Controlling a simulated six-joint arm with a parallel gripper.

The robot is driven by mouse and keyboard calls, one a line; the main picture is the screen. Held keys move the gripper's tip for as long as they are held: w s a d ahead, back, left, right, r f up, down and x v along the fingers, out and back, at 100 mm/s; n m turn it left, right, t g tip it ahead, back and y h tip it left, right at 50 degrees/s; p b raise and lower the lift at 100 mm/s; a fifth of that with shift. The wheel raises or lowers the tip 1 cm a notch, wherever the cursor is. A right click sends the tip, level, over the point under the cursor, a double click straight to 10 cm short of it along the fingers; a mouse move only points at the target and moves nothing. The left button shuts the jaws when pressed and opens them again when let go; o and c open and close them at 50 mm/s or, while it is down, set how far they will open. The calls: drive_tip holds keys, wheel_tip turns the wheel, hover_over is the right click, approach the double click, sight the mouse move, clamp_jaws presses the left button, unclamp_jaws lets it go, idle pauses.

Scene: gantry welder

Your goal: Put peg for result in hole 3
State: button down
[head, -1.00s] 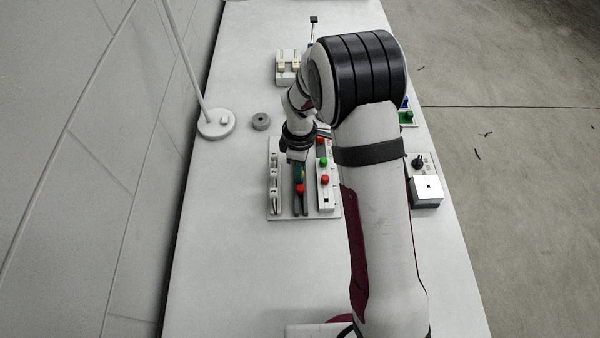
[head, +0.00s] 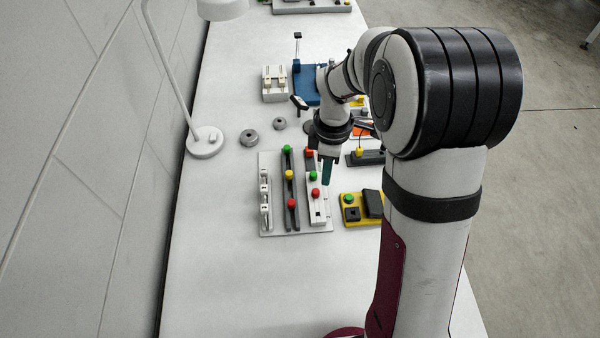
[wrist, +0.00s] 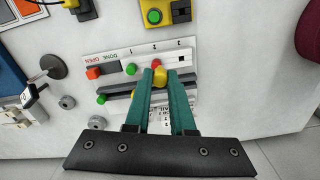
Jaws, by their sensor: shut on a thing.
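My gripper (wrist: 160,75) is shut on a yellow peg (wrist: 160,78), held between its teal fingertips. In the head view my gripper (head: 327,181) hangs over or beside the white numbered strip (head: 318,216); the peg is hidden there. In the wrist view the strip carries a red piece at OPEN (wrist: 93,73), a green peg (wrist: 131,69) by number 1 and a red peg (wrist: 157,64) by number 2. A dark square opening (wrist: 186,57) shows near number 3. Height above the strip cannot be told.
A yellow button box (head: 360,221) stands close on the right. A lamp base (head: 204,142) is at left. The table front is clear.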

drive_tip(key=s+d+r, duration=0.1)
drive_tip(key=d+r, duration=0.1)
drive_tip(key=d, duration=0.1)
hover_over(319, 209)
drive_tip(key=s, duration=0.1)
drive_tip(key=shift+s+a+f, duration=0.1)
drive_tip(key=shift+f, duration=2.1)
drive_tip(key=shift+a+f, duration=0.1)
drive_tip(key=shift+f, duration=2.1)
drive_tip(key=shift+f, duration=0.1)
drive_tip(key=shift+f, duration=0.45)
drive_tip(key=shift+f, duration=0.1)
drive_tip(key=shift+f, duration=0.5)
drive_tip(key=c, duration=0.7)
unclamp_jaws()
drive_tip(key=shift+s, duration=0.1)
